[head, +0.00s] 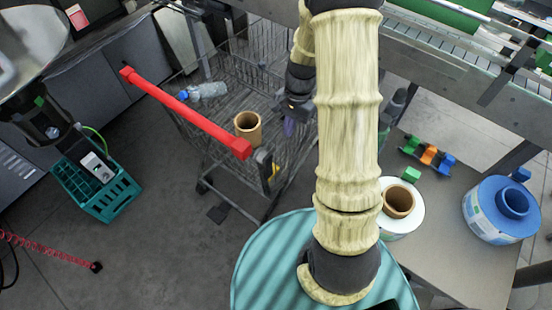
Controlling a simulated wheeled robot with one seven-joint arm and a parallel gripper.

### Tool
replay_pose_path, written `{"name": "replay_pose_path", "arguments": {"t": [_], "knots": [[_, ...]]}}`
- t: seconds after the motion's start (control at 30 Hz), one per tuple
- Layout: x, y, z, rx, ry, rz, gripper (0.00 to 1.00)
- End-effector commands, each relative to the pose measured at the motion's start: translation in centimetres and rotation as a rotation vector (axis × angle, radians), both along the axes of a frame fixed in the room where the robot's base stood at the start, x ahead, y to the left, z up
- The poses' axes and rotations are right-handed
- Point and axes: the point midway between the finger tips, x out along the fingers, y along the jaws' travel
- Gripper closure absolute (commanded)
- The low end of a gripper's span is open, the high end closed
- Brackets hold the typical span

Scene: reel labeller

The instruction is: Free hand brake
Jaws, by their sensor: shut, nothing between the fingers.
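A wire shopping cart (172,102) with a red handle bar (190,113) stands left of my arm. At the handle's right end is a dark bracket with a small yellow part (273,170), which may be the hand brake lever; it is too small to tell its position. My gripper (289,126) is over the cart's basket, above and right of the yellow part in the picture and apart from it. It is shut and empty. My arm covers the basket's right side.
A brown cardboard core (247,128) and a clear bottle (208,91) are in the cart. A teal crate (105,197) stands on the floor at left. Label reels, one white (411,213) and one blue (498,221), sit on the right table.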

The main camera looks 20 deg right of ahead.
Motion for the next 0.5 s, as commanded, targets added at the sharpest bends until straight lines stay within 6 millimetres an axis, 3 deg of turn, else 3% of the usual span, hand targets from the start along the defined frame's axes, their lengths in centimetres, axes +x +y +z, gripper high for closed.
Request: {"name": "replay_pose_path", "arguments": {"t": [0.1,0.5], "knots": [[0.50,-0.27,-0.93,0.013,0.028,-0.052,1.00],[0.49,-0.27,-1.21,0.015,0.031,-0.057,1.00]]}}
